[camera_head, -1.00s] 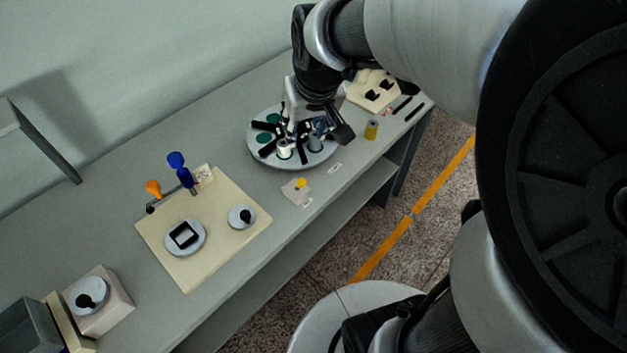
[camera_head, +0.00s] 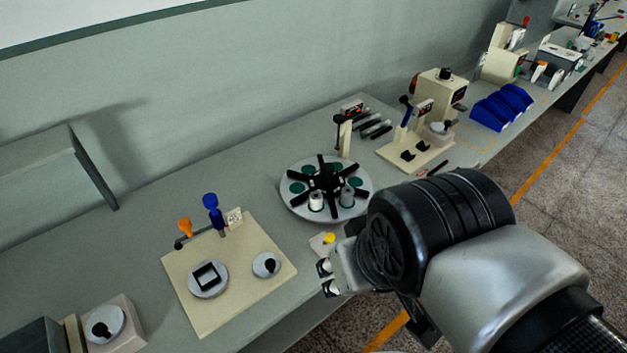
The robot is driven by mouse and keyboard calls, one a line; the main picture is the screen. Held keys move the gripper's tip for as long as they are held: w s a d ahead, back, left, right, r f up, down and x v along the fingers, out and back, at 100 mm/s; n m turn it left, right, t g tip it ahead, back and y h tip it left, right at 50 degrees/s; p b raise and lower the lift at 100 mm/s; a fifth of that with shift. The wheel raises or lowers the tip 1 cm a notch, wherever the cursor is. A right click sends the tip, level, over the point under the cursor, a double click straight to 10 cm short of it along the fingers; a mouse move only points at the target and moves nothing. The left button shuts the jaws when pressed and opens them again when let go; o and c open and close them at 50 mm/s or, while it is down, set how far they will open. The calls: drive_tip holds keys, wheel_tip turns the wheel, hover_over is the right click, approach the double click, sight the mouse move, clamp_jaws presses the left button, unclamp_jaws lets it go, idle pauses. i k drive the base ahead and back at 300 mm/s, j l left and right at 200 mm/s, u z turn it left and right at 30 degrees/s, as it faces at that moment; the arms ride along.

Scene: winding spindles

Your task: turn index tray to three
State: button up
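The index tray (camera_head: 333,214) is a round grey disc on the bench, with a black star-shaped hub (camera_head: 326,178) and green round pads between its arms. A white spool (camera_head: 316,202) and a grey spool (camera_head: 346,197) stand on its front side. My gripper (camera_head: 327,278) is in front of the tray, near the bench's front edge, apart from the tray. Its two dark fingertips are spread with nothing visible between them. A small plate with a yellow knob (camera_head: 329,239) lies between the gripper and the tray, partly close to my wrist. No position number is readable.
Left of the tray is a cream board (camera_head: 233,300) with blue (camera_head: 211,207) and orange (camera_head: 184,227) handled levers. Behind right are a post (camera_head: 343,135), dark rods (camera_head: 373,125) and another cream fixture (camera_head: 415,152). Blue bins (camera_head: 501,106) stand farther right.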

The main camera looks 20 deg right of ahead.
sight(328, 175)
drive_tip(key=i+l, duration=0.7)
drive_tip(key=l+u, duration=0.05)
